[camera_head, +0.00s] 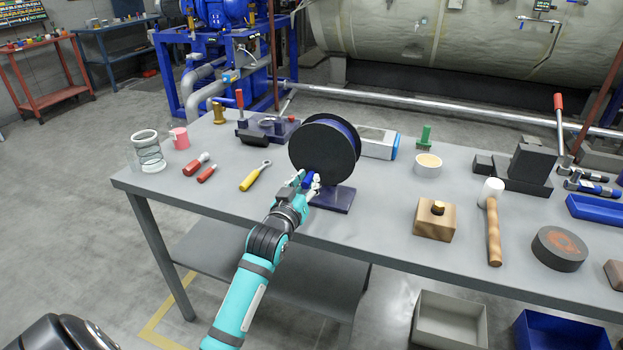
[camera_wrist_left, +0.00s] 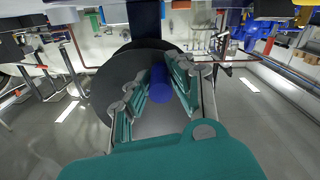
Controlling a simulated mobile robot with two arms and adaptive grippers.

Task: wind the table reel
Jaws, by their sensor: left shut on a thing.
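The table reel (camera_head: 322,148) stands upright near the front edge of the grey workbench, with a black disc facing me, blue line wound behind its rim and a dark purple base (camera_head: 335,200). My left gripper (camera_head: 306,182) is at the lower left of the disc, shut on the reel's blue crank handle (camera_head: 309,179). In the left wrist view the blue handle (camera_wrist_left: 160,85) lies between the two fingers (camera_wrist_left: 160,75), and the black disc (camera_wrist_left: 103,85) is right behind them. My right gripper is not in view.
On the workbench (camera_head: 385,220), a yellow-handled tool (camera_head: 252,180) and red screwdrivers (camera_head: 197,164) lie left of the reel. A grey-blue box (camera_head: 377,143) is close behind it on the right. A wooden block (camera_head: 435,220) and a mallet (camera_head: 492,225) are further right.

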